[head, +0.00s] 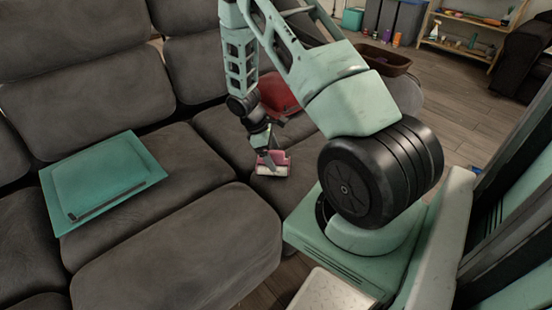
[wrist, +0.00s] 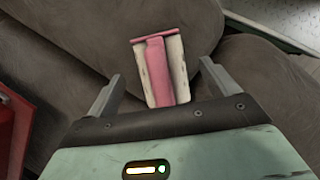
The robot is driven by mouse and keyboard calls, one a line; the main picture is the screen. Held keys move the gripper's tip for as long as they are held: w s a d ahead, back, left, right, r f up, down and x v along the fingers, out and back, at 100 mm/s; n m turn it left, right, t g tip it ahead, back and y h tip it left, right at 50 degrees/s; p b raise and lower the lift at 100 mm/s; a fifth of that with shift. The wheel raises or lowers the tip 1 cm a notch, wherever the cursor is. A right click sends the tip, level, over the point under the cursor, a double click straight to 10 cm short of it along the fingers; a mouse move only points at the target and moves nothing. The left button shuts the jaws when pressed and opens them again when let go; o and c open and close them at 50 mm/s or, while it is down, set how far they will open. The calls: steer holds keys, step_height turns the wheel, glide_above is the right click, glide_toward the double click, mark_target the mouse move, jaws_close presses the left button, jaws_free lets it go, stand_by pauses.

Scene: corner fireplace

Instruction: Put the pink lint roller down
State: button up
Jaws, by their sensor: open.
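The pink lint roller (head: 273,163) with its white roll is at the sofa's (head: 172,262) seat, near the front edge of a dark grey cushion. In the wrist view the lint roller (wrist: 160,70) lies between my two spread fingers, pink along the middle and white on both sides. My gripper (head: 266,152) is over it and open; in the wrist view the gripper's fingers (wrist: 158,85) stand apart from it on both sides. The roller's near end is hidden behind the gripper body. I cannot tell exactly how it touches the cushion.
A red object (head: 279,92) is on the sofa behind my arm, also at the left of the wrist view (wrist: 14,125). A brown basket (head: 384,59) and a shelf (head: 465,35) stand farther back. The seat left of the roller is clear.

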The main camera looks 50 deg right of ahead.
steer(key=p+v, duration=0.1)
steer(key=v, duration=0.7)
steer(key=shift+w+a+r, duration=0.1)
steer(key=shift+a+r, duration=0.1)
steer(key=shift+r, duration=0.15)
steer(key=s+a+r+t+y, duration=0.1)
steer(key=a+r, duration=0.5)
steer(key=a, duration=0.6)
steer(key=s+a+r+t, duration=0.1)
steer(key=a+r, duration=0.5)
steer(key=a, duration=0.7)
steer(key=s+a+r+t+y, duration=0.1)
steer(key=s+a+r, duration=0.2)
steer(key=s+a, duration=0.3)
steer(key=s+a+r+n, duration=0.1)
steer(key=s+a+r, duration=0.3)
steer(key=s+a, duration=0.3)
steer(key=s, duration=0.5)
steer(key=shift+a+r+t+y, duration=0.2)
steer(key=shift+a+t+y, duration=0.05)
steer(key=shift+t+y, duration=0.15)
steer(key=shift+s, duration=0.1)
